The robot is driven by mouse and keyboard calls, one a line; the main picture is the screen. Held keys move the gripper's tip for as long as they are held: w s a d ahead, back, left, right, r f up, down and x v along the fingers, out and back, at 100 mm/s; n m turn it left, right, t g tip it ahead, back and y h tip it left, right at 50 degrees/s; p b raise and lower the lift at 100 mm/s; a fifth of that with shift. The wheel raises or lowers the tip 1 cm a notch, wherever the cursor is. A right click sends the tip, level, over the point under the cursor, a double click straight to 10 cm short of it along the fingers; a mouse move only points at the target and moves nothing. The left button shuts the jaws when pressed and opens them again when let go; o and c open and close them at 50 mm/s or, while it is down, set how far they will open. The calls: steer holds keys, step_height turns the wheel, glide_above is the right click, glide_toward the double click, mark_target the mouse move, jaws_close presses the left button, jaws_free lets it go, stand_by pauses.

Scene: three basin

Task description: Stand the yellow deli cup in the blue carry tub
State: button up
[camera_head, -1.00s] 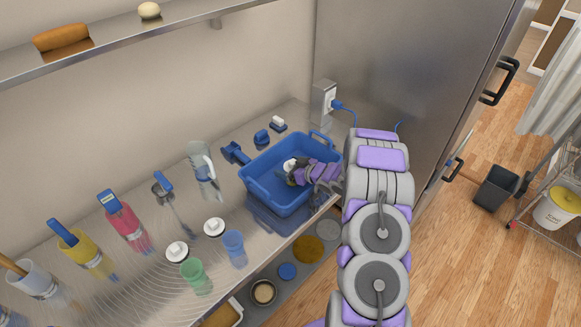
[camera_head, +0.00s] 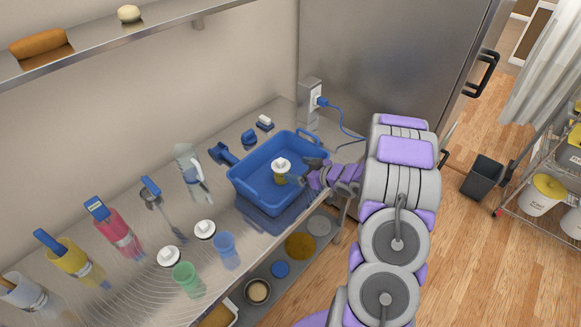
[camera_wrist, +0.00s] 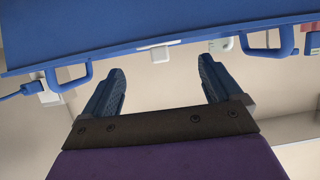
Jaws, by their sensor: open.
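The yellow deli cup (camera_head: 280,178) has a white lid and stands upright inside the blue carry tub (camera_head: 256,197) in the head view. The tub sits on the steel counter. My gripper (camera_head: 304,172) is open at the tub's right side, just right of the cup, and appears apart from it. In the wrist view the two blue fingers (camera_wrist: 161,85) are spread with nothing between them.
A blue cord (camera_head: 345,130) hangs from the wall outlet.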

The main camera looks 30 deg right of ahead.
step_height(320, 180, up, 7)
steer(key=d+m+g+h, duration=0.1)
steer(key=d+g+h, duration=0.1)
steer(key=h, duration=0.3)
steer(key=s+a+r+m+g+h, duration=0.2)
steer(key=s+a+r+g+h, duration=0.15)
steer(key=s+r, duration=0.4)
steer(key=s+a+r+g+y, duration=0.1)
steer(key=s+a+g, duration=0.2)
steer(key=s+a, duration=0.4)
steer(key=s+a+r+m+g+y, duration=0.1)
steer(key=s+a, duration=0.6)
steer(key=s, duration=0.8)
steer(key=s+a+r+g+y, duration=0.1)
steer(key=s+a+r+g, duration=0.2)
steer(key=s+a, duration=0.4)
steer(key=s+g, duration=0.1)
steer(key=s, duration=0.3)
steer(key=shift+s+a+g, duration=0.2)
steer(key=shift+a+g, duration=0.15)
steer(key=shift+y, duration=0.25)
step_height(320, 180, down, 4)
steer(key=b, duration=0.3)
steer(key=shift+r, duration=0.2)
